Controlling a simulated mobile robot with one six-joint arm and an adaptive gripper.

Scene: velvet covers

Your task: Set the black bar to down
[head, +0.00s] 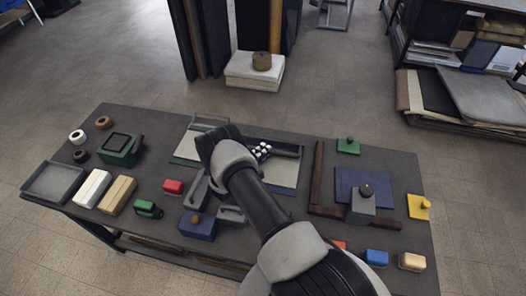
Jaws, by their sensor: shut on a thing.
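The black bar (282,148) shows as a dark strip across the pale board (284,174) at the middle of the table, right of my wrist. Its left part is hidden behind my arm. The bar's tilt is hard to tell from here.
Grey trays (197,190) lie close by my arm. A brown corner frame (317,175) and blue plate (350,184) lie right.

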